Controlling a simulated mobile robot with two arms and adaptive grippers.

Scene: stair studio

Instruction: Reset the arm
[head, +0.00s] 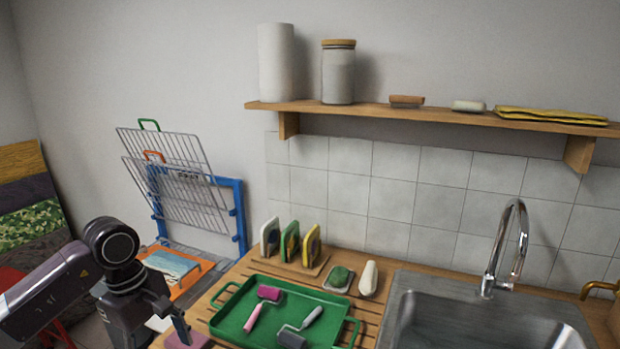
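My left arm comes in from the left edge in the head view. Its dark gripper (158,334) hangs low by the left end of the wooden counter, pointing down. One finger shows on the right, spread away from the dark gripper body, with a pale surface visible in the gap. The gripper looks open, and I see nothing held in it. Its lower part is cut off by the bottom edge. A mauve block (186,340) lies just right of the finger; I cannot tell whether they touch. My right gripper is not in view.
The steel sink (470,312) and tap (512,240) are at right, below a shelf (380,110).

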